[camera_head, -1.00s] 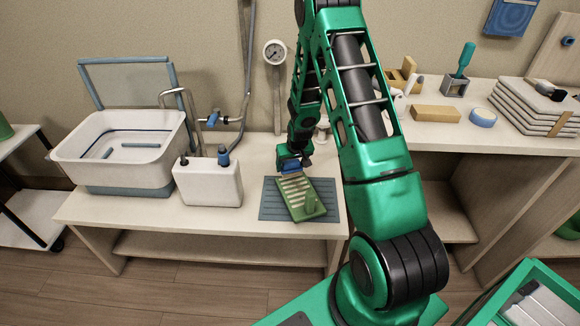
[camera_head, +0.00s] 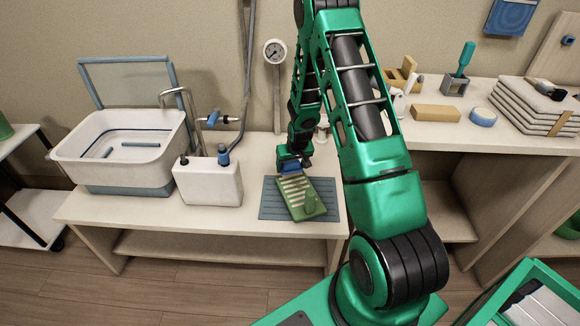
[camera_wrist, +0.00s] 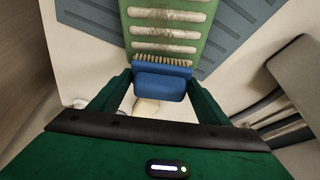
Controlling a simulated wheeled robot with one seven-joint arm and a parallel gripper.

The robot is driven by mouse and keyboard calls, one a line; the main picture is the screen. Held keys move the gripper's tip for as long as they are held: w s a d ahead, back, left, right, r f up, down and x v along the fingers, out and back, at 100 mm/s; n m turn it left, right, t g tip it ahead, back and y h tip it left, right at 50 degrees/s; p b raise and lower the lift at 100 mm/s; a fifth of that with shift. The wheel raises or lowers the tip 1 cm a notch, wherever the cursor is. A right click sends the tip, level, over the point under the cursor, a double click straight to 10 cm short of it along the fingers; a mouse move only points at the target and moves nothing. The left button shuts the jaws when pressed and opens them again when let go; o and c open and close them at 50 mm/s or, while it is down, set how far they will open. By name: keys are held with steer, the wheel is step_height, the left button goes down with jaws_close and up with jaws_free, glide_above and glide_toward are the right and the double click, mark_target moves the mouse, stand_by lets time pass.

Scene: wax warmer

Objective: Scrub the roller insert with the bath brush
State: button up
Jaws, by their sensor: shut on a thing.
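The roller insert (camera_head: 311,205) is a green slab with a row of pale, stained slots. It lies on a blue-grey ribbed mat (camera_head: 270,208) on the bench, and shows at the top of the wrist view (camera_wrist: 166,34). The bath brush (camera_wrist: 160,83) has a blue body and a row of tan bristles. My gripper (camera_head: 292,162) is shut on the brush, one finger on each side. The bristles are at the insert's far end, over or against its surface. I cannot tell whether they touch. My arm stands to the right of the insert.
A white tub (camera_head: 125,165) and a white tank with blue cap (camera_head: 208,183) stand to the left on the bench (camera_head: 150,217). A tap and hose (camera_head: 215,118) rise behind them. A higher counter (camera_head: 450,133) on the right holds blocks, tape and folded cloths.

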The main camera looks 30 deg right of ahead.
steer(key=shift+f, duration=0.8)
stand_by(1.1)
steer(key=shift+s+a, duration=0.25)
steer(key=shift+s, duration=0.8)
steer(key=shift+s+a, duration=0.2)
steer(key=shift+s, duration=0.8)
steer(key=shift+s+a, duration=0.25)
steer(key=shift+s, duration=0.8)
steer(key=shift+s+a, duration=0.2)
steer(key=shift+s, duration=0.8)
steer(key=shift+s+a, duration=0.25)
steer(key=shift+s, duration=0.75)
steer(key=shift+s+a, duration=0.2)
steer(key=shift+s, duration=0.8)
steer(key=shift+w+d, duration=0.25)
steer(key=shift+w, duration=0.75)
steer(key=shift+w+d, duration=0.2)
steer(key=shift+w, duration=0.8)
